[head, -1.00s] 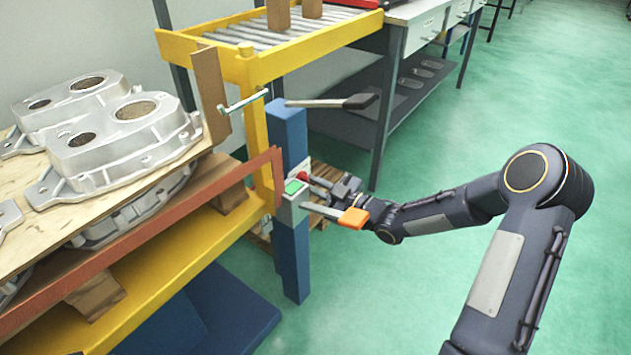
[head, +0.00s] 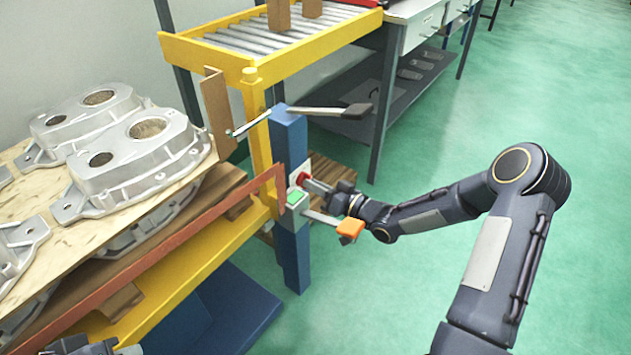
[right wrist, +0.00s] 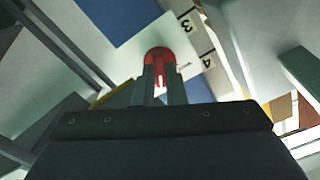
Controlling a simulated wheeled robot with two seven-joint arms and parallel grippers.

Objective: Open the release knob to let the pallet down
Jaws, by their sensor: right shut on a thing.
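The release knob (head: 303,177) is red and sits on a small box on the blue post (head: 290,250), above a green button (head: 294,196). My right gripper (head: 312,182) is shut on it. In the right wrist view the knob (right wrist: 160,57) shows red between the two fingertips, in front of a pale plate with the numbers 3 and 4. The pallet (head: 75,222) is a plywood-topped load at the left, bearing several aluminium castings (head: 150,160) above a yellow frame. A dark part of my left arm shows at the bottom left edge, with no fingers visible.
A lever with an orange end (head: 349,228) sticks out just below my right gripper. A black-ended lever (head: 355,111) sticks out above it. A yellow roller table (head: 205,55) and a grey bench (head: 385,100) stand behind. The green floor at the right is clear.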

